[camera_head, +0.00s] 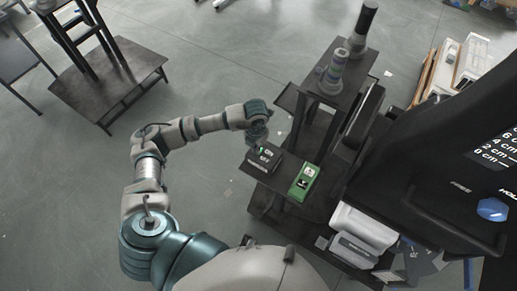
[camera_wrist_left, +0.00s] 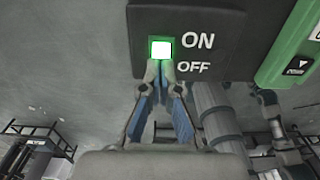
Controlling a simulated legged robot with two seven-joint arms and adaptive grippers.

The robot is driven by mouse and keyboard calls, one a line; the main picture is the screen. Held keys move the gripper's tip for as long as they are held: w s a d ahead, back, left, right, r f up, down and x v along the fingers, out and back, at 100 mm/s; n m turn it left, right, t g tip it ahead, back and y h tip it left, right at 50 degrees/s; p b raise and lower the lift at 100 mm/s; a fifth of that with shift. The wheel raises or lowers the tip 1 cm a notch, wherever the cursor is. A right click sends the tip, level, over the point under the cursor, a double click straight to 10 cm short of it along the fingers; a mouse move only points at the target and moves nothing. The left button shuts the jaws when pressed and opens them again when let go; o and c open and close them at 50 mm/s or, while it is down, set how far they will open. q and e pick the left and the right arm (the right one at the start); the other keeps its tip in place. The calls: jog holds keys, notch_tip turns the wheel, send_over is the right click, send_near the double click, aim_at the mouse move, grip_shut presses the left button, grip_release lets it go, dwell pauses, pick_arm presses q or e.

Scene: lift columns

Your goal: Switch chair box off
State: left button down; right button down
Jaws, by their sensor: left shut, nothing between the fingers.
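The chair box (camera_head: 263,158) is a dark box on the lower shelf of a black stand, in the middle of the head view. In the left wrist view the dark box (camera_wrist_left: 230,40) fills the top, with white ON and OFF labels and a small square switch (camera_wrist_left: 160,49) lit white with a green rim. My left gripper (camera_head: 260,143) is at the box's back edge in the head view. In the left wrist view its blue-padded fingers (camera_wrist_left: 160,72) are together and empty, their tips just below the lit switch. Whether they touch it I cannot tell. My right gripper is out of view.
A green device (camera_head: 304,182) sits right of the chair box on the same shelf. The stand's upper shelf (camera_head: 327,75) carries a ringed cylinder and a dark object. A large black panel (camera_head: 440,150) is at the right.

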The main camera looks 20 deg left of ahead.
pick_arm(q)
jog(key=shift+f, duration=0.35)
jog(key=shift+r, duration=0.1)
jog(key=shift+r+p, duration=0.5)
jog(key=shift+r, duration=0.45)
jog(key=shift+r+p, duration=1.55)
jog(key=shift+r, duration=1)
jog(key=shift+f, duration=0.1)
